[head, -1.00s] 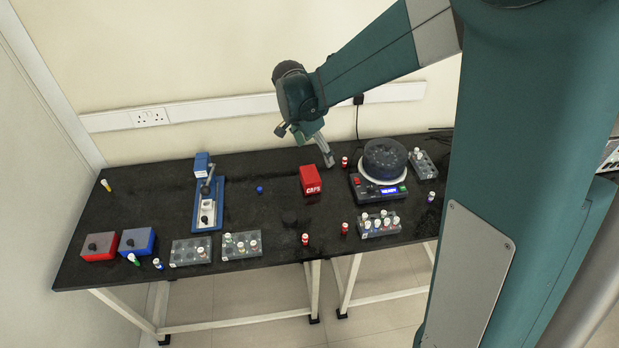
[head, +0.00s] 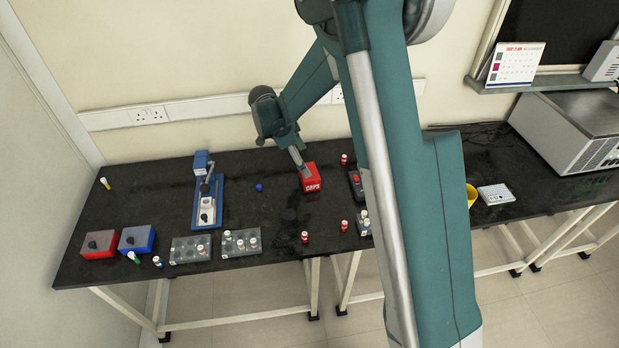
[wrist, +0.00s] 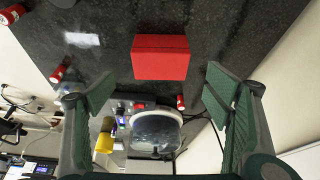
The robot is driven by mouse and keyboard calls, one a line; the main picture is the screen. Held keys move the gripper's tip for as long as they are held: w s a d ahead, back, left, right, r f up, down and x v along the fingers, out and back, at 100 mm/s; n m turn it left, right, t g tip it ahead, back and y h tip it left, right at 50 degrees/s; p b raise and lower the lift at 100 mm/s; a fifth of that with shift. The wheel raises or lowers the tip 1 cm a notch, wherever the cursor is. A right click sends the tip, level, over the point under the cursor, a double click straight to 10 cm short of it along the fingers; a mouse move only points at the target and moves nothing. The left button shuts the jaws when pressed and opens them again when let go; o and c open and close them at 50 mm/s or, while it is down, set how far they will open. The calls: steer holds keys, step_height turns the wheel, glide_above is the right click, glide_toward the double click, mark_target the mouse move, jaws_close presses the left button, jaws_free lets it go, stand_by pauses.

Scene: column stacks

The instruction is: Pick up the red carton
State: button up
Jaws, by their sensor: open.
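The red carton (head: 312,180), marked "CAPS", stands on the black bench right of the blue press device. In the head view my gripper (head: 301,162) is just above and behind its left side and hides a little of it. In the wrist view the red carton (wrist: 160,57) lies ahead of the fingers, centred between them but beyond their tips. My gripper (wrist: 158,90) is open, with nothing between its green-padded fingers. I cannot tell from these frames how high the fingertips are above the bench.
Red-capped vials (head: 305,237) stand around the carton. A blue cap (head: 259,188) lies left of it, beside the blue press (head: 208,195). A centrifuge-like device (wrist: 156,128) shows in the wrist view. Vial racks (head: 241,242) stand along the front. My arm hides the bench's middle right.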

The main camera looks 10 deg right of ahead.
mark_target(313, 183)
steer(key=shift+f, duration=0.1)
steer(key=shift+x, duration=1.2)
steer(key=shift+d+f, duration=0.1)
steer(key=shift+b+x, duration=0.4)
steer(key=shift+x, duration=2.05)
steer(key=c, duration=1)
